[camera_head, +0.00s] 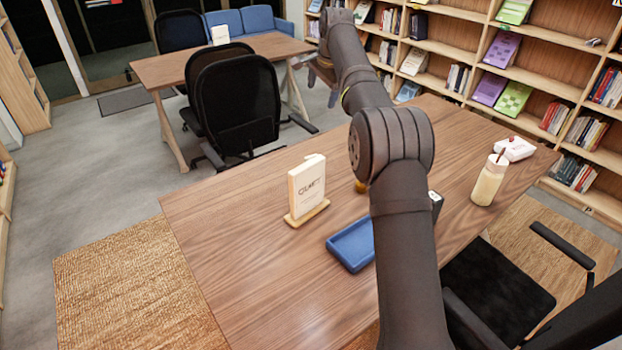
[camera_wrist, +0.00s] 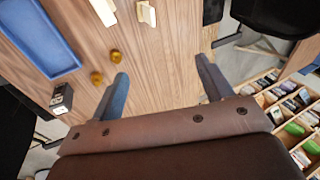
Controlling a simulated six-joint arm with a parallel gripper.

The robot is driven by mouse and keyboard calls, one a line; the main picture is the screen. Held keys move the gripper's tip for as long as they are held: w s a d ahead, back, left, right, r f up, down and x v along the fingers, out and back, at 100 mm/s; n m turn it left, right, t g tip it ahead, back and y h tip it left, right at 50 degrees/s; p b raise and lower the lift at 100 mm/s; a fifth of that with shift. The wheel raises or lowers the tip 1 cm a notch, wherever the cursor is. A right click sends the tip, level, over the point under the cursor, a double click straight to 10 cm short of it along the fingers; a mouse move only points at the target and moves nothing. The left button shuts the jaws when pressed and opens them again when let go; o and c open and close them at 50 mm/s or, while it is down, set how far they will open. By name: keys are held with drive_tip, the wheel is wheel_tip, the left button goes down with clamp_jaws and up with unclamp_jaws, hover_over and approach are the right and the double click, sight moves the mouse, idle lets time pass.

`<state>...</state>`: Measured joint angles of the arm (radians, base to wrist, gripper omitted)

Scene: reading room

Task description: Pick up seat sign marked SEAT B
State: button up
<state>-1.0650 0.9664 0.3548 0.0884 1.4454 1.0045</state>
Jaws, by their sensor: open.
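A pale sign (camera_head: 306,187) on a wooden base stands upright on the near table in the head view. Its dark lettering looks like "QUIET" but is not clear. In the wrist view two pale sign-like pieces show at the top edge, one left (camera_wrist: 104,10) and one right (camera_wrist: 146,13), both cut off. I cannot read SEAT B on either. My gripper (camera_wrist: 162,66) is open and empty, its fingers apart over bare wood, with both pieces beyond the fingertips. In the head view my arm hides part of the table.
A bottle (camera_head: 489,181) and a pink-and-white object (camera_head: 515,149) stand right. Chairs (camera_head: 237,105) and bookshelves (camera_head: 520,60) surround the table.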

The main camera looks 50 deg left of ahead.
drive_tip(key=shift+w+a+f+m+g, duration=0.1)
drive_tip(key=shift+w+a+f+m, duration=0.75)
drive_tip(key=shift+f+m, duration=3.55)
drive_tip(key=shift+w+a+f+m+g, duration=0.1)
drive_tip(key=shift+a+f+m, duration=1.9)
drive_tip(key=shift+f, duration=4.35)
drive_tip(key=shift+w+a+f+m+g, duration=0.1)
drive_tip(key=shift+w+a+f+m, duration=0.55)
drive_tip(key=shift+f+m, duration=3.9)
drive_tip(key=shift+s+a+f+n, duration=0.1)
drive_tip(key=shift+a+f+n, duration=0.15)
drive_tip(key=shift+f, duration=0.3)
drive_tip(key=shift+s+a+f+n, duration=0.15)
drive_tip(key=shift+f+n, duration=0.15)
drive_tip(key=shift+f, duration=0.25)
drive_tip(key=shift+w+a+f+n, duration=0.1)
drive_tip(key=shift+a+f+n, duration=0.15)
drive_tip(key=shift+f, duration=0.3)
